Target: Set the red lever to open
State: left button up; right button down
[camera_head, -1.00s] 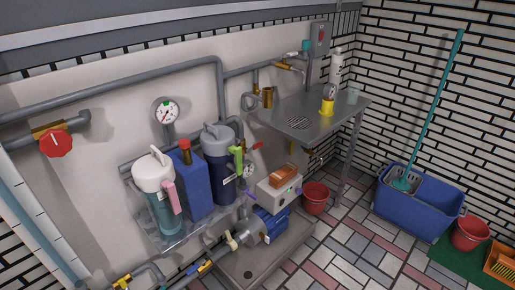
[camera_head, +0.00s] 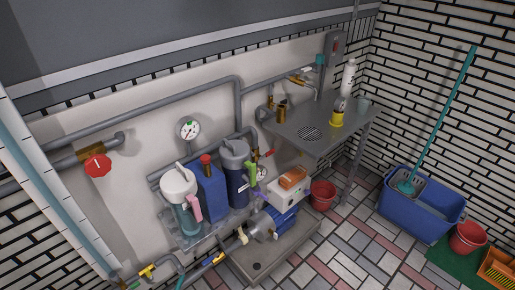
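A small red lever (camera_head: 268,154) shows on the pipework right of the dark blue filter housing (camera_head: 236,172). It points out to the right and slightly up. It is too small for me to tell its setting. A green lever (camera_head: 252,173) is just below and left of it. A round red valve handle (camera_head: 98,165) sits on the pipe at the far left of the wall. Neither of my grippers is in view.
A metal sink table (camera_head: 345,137) stands right of the pipework. A pump (camera_head: 262,226) sits on a low grey plinth (camera_head: 300,245). A red bucket (camera_head: 322,194) and a blue mop tub (camera_head: 420,205) stand on the floor. The tiled floor between plinth and tub is clear.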

aim_at(268, 153)
jog(key=i+l+u, duration=0.2)
jog(key=u, duration=0.25)
jog(key=i+l+u, duration=0.15)
jog(key=l+u, duration=0.25)
jog(key=i+l+u, duration=0.1)
jog(key=l+u, duration=0.15)
jog(key=u, duration=0.2)
